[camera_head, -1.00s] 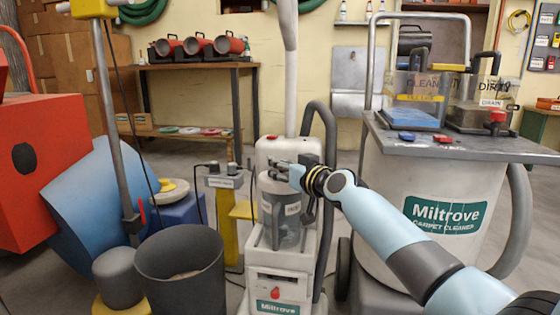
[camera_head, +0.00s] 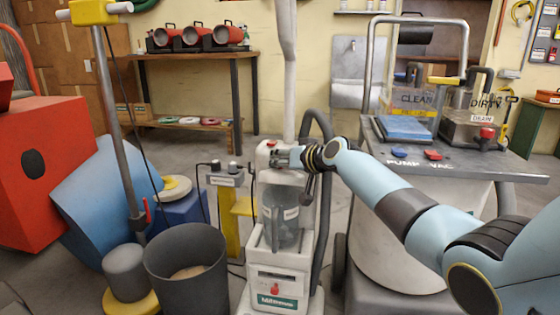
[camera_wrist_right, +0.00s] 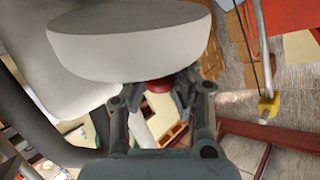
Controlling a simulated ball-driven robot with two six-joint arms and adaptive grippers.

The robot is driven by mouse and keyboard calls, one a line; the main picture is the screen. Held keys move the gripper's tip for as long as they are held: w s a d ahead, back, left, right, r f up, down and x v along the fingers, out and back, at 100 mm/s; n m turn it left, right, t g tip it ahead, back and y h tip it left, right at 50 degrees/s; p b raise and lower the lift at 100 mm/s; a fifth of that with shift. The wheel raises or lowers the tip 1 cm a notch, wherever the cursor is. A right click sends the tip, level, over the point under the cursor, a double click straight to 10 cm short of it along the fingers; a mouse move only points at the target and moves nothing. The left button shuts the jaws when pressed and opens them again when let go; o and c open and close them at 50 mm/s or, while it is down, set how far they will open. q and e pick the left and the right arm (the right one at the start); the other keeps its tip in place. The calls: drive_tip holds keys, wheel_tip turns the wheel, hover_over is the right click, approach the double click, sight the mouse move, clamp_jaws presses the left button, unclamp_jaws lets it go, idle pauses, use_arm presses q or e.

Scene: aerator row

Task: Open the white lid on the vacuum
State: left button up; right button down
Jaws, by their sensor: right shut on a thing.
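The upright vacuum (camera_head: 262,235) stands in the middle of the head view, with a clear grey canister (camera_head: 283,225) in its front. Its white lid (camera_head: 262,160) is at the top, behind my right gripper (camera_head: 277,157), with a small red part (camera_head: 272,143) showing above the fingers. In the right wrist view the gripper (camera_wrist_right: 158,92) is closed at the rounded white lid (camera_wrist_right: 130,45). A red part (camera_wrist_right: 158,85) shows between the fingertips. The fingers hide the exact contact, and I cannot tell how far the lid is raised. My left gripper is not in view.
A grey bin (camera_head: 190,270) stands close left of the vacuum, with a control post (camera_head: 226,180) behind it. A large carpet cleaner (camera_head: 375,235) with tanks on top stands at the right, under my right arm. A bench (camera_head: 195,62) is at the back.

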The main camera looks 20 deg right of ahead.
drive_tip(key=shift+w+d+r, duration=0.3)
drive_tip(key=shift+w+r, duration=0.05)
drive_tip(key=c, duration=1.5)
unclamp_jaws()
drive_tip(key=shift+s+d+r, duration=0.1)
drive_tip(key=shift+s+d, duration=0.1)
drive_tip(key=o, duration=0.4)
drive_tip(key=shift+s+d, duration=0.1)
drive_tip(key=shift+a, duration=0.2)
drive_tip(key=shift+s, duration=0.2)
drive_tip(key=v, duration=1.1)
drive_tip(key=shift+s, duration=0.3)
drive_tip(key=shift+o, duration=0.2)
drive_tip(key=shift+d, duration=0.1)
